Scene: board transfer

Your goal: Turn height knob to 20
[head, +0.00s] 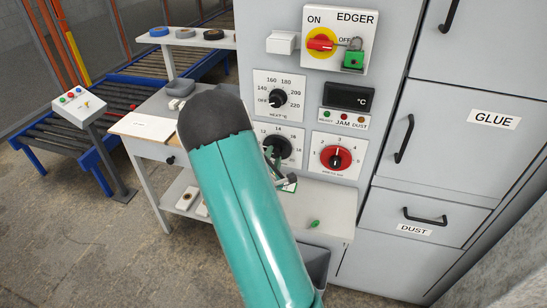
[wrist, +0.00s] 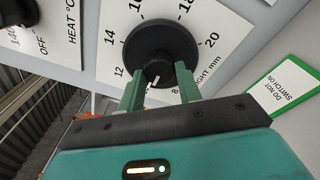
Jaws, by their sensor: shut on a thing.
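The height knob is a round black knob (wrist: 160,45) on a white dial plate marked in mm. In the wrist view, 12, 14, 16, 18 and 20 show around it, with an 8 near the fingers. My gripper (wrist: 159,78) has its two green fingers on either side of the knob's lower part, shut on it. A white pointer mark on the knob shows between the fingers, toward the gap between 12 and 8. In the head view, the height knob (head: 277,145) is partly covered by my gripper (head: 271,158) and arm.
The heat knob (head: 278,98) is just above, and a red-and-black dial (head: 336,157) is to the right. A green-edged "do not switch on" tag (wrist: 286,88) is close to my gripper. A shelf (head: 325,215) juts out below the panel.

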